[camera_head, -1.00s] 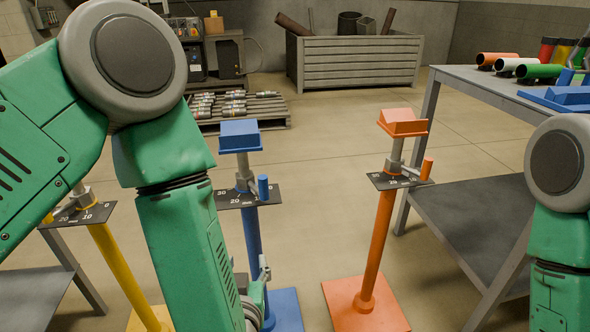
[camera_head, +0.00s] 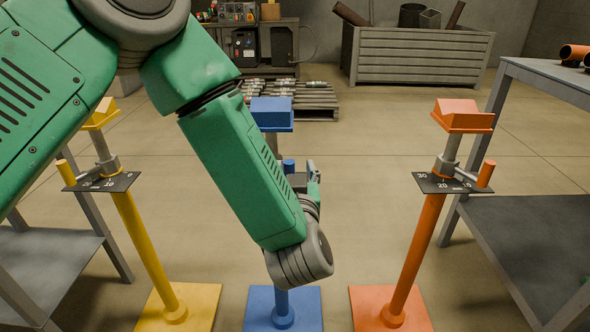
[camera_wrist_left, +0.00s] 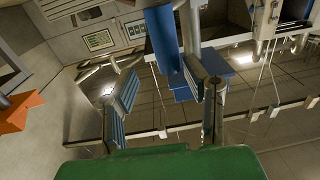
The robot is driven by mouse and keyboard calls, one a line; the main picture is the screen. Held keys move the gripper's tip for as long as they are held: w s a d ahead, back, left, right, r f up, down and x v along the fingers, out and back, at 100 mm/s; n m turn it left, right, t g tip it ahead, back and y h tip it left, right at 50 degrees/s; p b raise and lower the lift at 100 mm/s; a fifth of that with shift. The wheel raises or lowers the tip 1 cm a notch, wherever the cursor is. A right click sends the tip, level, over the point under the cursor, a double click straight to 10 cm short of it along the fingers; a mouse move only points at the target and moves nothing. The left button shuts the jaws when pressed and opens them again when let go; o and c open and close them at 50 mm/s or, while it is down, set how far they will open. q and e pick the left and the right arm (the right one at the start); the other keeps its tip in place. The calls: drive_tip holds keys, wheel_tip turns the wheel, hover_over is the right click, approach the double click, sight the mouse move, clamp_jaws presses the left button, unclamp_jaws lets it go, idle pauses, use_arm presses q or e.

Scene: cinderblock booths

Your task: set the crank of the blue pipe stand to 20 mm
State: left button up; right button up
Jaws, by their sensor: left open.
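The blue pipe stand shows its blue head (camera_head: 271,113) and blue base (camera_head: 255,308) in the head view. My left arm covers most of its post and scale plate, so the crank's setting is hidden. A blue upright crank handle (camera_head: 288,165) peeks out beside my forearm. My left gripper (camera_head: 313,180) is partly hidden behind my wrist, close to the right of that handle. In the left wrist view the left gripper (camera_wrist_left: 166,80) is open, its fingers apart. A blue cylinder (camera_wrist_left: 162,40) shows between and beyond the fingers; contact cannot be told. My right gripper is not in view.
A yellow stand (camera_head: 143,235) is at left and an orange stand (camera_head: 412,250) at right, both with scale plates. Grey tables (camera_head: 530,235) flank them. A slatted bin (camera_head: 420,57) and a pallet of metal parts (camera_head: 305,96) lie behind. Floor between the blue and orange stands is clear.

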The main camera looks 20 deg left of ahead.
sight(286, 167)
use_arm(q)
drive_tip(key=shift+w+a+f, duration=0.15)
drive_tip(key=shift+w+a, duration=0.7)
drive_tip(key=shift+w, duration=0.05)
drive_tip(key=shift+w+a, duration=0.2)
drive_tip(key=shift+a, duration=0.2)
drive_tip(key=shift+d, duration=0.65)
clamp_jaws()
drive_tip(key=shift+a, duration=0.1)
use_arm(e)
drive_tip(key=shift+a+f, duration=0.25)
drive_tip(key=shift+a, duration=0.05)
use_arm(q)
drive_tip(key=shift+a, duration=0.2)
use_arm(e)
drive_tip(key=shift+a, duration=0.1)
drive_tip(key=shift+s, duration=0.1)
